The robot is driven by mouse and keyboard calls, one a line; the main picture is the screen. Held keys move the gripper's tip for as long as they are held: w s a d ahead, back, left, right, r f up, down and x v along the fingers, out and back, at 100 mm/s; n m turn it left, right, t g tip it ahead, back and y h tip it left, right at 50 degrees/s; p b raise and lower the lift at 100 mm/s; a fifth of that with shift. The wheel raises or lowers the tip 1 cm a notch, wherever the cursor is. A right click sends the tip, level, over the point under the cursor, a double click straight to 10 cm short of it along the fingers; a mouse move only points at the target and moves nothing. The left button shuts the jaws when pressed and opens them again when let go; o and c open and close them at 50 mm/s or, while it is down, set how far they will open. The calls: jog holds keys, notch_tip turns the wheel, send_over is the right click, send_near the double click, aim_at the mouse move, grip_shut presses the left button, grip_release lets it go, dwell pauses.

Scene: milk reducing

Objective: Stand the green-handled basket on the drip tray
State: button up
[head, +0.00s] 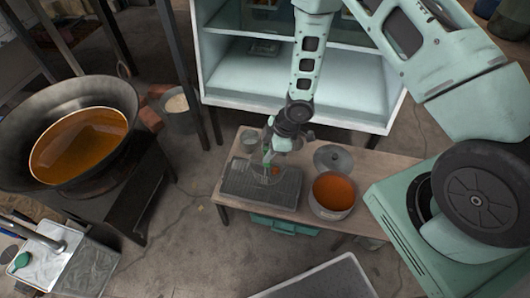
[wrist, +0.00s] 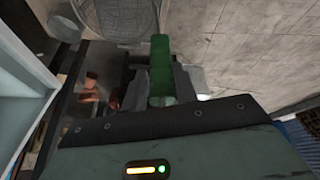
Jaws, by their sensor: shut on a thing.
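My gripper (head: 270,150) is shut on the green handle (wrist: 161,62) of the basket, which stands out clearly between the fingers in the wrist view. The basket's grey mesh bowl (wrist: 122,12) shows at the top of the wrist view, partly cut off by the frame edge. In the head view the basket is small and partly hidden by my gripper. The dark grey drip tray (head: 238,184) lies on the left part of the wooden bench, below my gripper. The basket appears over the tray; I cannot tell whether it touches it.
A pot of orange liquid (head: 333,193) stands right of the tray, with a round grey lid (head: 333,158) behind it. A small grey container (head: 250,140) stands behind the tray. A large wok (head: 80,140) is at the left. An open pale cabinet (head: 290,85) stands behind the bench.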

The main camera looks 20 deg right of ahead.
aim_at(265, 165)
jog(key=n, duration=0.1)
jog(key=a+f+n+g, duration=0.1)
jog(key=n, duration=0.1)
jog(key=shift+f, duration=0.3)
notch_tip(265, 165, down, 6)
jog(key=b, duration=0.6)
jog(key=shift+f, duration=0.1)
jog(key=shift+f+b, duration=0.15)
jog(key=shift+b, duration=0.15)
jog(key=o, duration=1.1)
jog(key=p+v, duration=0.3)
jog(key=v, duration=0.5)
jog(key=p+v, duration=0.3)
jog(key=v, duration=0.6)
jog(key=shift+d+p, duration=0.3)
jog(key=shift+p, duration=0.1)
